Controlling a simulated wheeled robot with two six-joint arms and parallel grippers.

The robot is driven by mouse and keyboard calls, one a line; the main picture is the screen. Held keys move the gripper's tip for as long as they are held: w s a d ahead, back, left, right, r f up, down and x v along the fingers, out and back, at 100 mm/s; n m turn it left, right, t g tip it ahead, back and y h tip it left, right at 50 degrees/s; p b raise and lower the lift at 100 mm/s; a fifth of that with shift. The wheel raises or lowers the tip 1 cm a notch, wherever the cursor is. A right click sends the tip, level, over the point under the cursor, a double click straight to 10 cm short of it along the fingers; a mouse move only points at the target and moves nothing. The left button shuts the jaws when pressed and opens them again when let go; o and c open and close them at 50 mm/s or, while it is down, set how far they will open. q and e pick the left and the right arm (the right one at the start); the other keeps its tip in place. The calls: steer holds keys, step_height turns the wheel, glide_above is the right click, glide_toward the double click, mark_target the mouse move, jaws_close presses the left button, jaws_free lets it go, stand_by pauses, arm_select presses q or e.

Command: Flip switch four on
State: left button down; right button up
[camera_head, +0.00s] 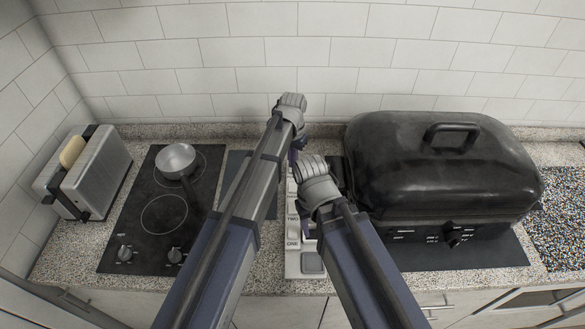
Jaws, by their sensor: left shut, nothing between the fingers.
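A pale switch panel (306,264) runs away from the counter's front edge between the hob and the black roaster. Its labels ONE and TWO are readable on the near part. The far part, where switch four would lie, is mostly covered by my arms, so its state cannot be seen. My left gripper (297,147) is shut and empty, pointing down near the far end of the panel. Whether it touches a switch cannot be told.
A black roaster (440,165) with a domed lid stands close on the right. On the left are a hob (150,240) with a small pan (176,158) and a toaster (100,170) holding bread. A tiled wall (210,50) closes the back.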

arm_select(q)
steer(key=shift+f+b, duration=0.95)
arm_select(e)
steer(key=shift+f, duration=0.95)
arm_select(q)
steer(key=shift+r, duration=0.1)
arm_select(e)
steer(key=shift+r, duration=0.1)
arm_select(q)
step_height(320, 180, up, 7)
steer(key=p, duration=0.7)
arm_select(e)
step_height(320, 180, up, 7)
